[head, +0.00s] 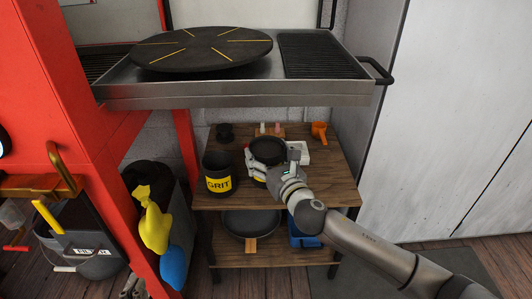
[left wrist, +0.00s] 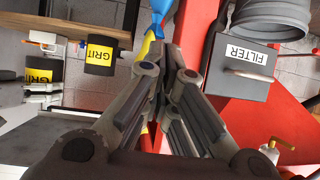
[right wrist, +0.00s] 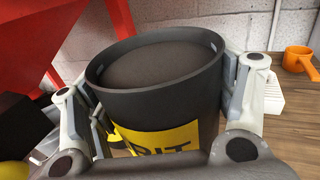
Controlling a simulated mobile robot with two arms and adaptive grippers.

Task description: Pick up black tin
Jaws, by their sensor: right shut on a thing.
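A black tin (head: 268,150) with a yellow band is in my right gripper (head: 270,165) above the upper wooden shelf. In the right wrist view the tin (right wrist: 155,90) stands between both fingers, its dark round top facing up and part of "GRIT" readable. I cannot tell whether its base touches the shelf. A second black tin (head: 217,172) labelled "GRIT" stands to its left at the shelf's front. It also shows upside down in the left wrist view (left wrist: 103,52). My left gripper (left wrist: 166,75) has its fingers close together, with nothing seen held; it is outside the head view.
The wooden shelf (head: 330,182) also holds an orange cup (head: 319,131), a white block (head: 303,153) and a small black part (head: 224,132). A steel bench (head: 230,98) overhangs it. A black pan (head: 251,222) is below. The red frame (head: 90,110) stands left.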

